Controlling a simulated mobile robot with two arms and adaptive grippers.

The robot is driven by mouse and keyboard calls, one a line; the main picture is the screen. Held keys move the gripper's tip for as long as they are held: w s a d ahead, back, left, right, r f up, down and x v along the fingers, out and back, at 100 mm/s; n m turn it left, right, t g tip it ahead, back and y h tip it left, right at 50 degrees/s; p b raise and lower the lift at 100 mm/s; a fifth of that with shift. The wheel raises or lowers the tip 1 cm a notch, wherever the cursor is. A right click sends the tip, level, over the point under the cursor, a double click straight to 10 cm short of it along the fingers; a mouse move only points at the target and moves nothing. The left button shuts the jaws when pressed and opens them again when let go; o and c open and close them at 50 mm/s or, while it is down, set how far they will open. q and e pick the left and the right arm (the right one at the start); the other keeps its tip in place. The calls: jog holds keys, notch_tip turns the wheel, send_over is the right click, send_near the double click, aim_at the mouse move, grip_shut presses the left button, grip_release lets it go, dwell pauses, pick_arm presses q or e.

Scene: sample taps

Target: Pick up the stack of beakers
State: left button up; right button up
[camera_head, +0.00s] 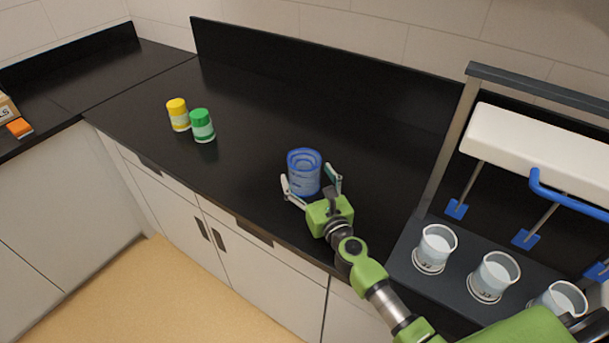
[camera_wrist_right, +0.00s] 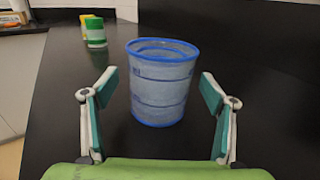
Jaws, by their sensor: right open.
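The stack of beakers (camera_head: 305,173), clear with blue rims and nested together, stands upright on the black counter. It also shows large and centred in the right wrist view (camera_wrist_right: 161,85). My right gripper (camera_head: 313,187) is open, with one finger on each side of the stack in the head view. In the right wrist view its fingers (camera_wrist_right: 158,95) stand apart, with dark counter visible between each finger and the stack. My left gripper is not in view.
A yellow-lidded jar (camera_head: 179,115) and a green-lidded jar (camera_head: 202,126) stand to the left. On the right, a rack (camera_head: 466,262) with a white body and blue paddles holds several beakers. The counter behind the stack is clear.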

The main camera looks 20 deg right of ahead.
aim_at(304, 168)
jog(key=w, duration=0.3)
jog(key=shift+w+f, duration=0.1)
jog(key=shift+w, duration=0.1)
jog(key=shift+s, duration=0.1)
jog(key=c, duration=1.2)
